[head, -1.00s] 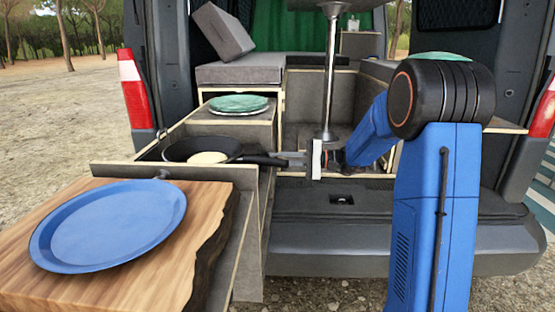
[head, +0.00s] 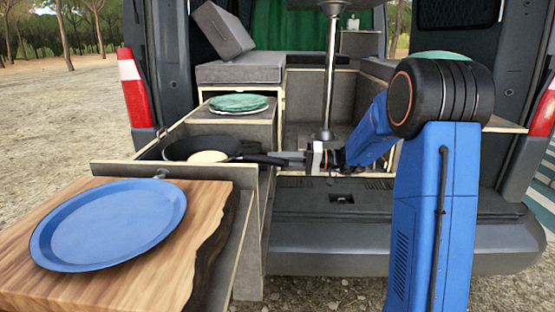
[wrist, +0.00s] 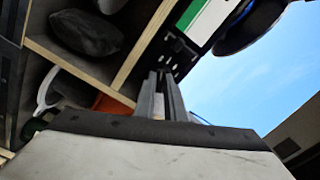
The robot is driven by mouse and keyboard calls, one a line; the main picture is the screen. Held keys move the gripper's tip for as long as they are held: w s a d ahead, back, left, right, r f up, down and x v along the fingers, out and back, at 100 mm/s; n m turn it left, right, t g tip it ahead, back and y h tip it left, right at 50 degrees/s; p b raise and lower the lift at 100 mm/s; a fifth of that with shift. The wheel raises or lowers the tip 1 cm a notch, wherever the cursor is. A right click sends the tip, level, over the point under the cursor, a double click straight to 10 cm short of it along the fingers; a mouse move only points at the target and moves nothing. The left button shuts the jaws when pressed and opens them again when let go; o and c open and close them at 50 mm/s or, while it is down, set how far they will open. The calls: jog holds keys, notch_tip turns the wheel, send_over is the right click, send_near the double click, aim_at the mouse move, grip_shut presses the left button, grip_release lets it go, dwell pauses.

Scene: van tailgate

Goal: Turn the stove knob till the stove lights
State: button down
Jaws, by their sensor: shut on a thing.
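The stove (wrist: 203,22) shows in the wrist view as a white and green casing with a black slotted front. My gripper (wrist: 162,78) reaches up to that front, its two fingers close together. In the head view my gripper (head: 288,155) comes in from the right at the drawer's edge, by the pan handle. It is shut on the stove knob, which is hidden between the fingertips. A black frying pan (head: 190,146) sits above the stove in the drawer, with a pale round food (head: 207,157) in it. No flame is visible.
A blue plate (head: 110,225) lies on a wooden board (head: 205,200) in front. Green plates (head: 239,103) are stacked behind the pan. A table post (head: 330,75) stands behind my gripper. Wooden shelf edges (wrist: 75,72) run close to the fingers in the wrist view.

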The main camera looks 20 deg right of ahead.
jog(key=shift+f+n, duration=0.1)
jog(key=shift+n, duration=0.3)
jog(key=c, duration=1.8)
grip_release()
jog(key=shift+d, duration=0.15)
jog(key=v, duration=1.7)
jog(key=shift+s+d, duration=0.1)
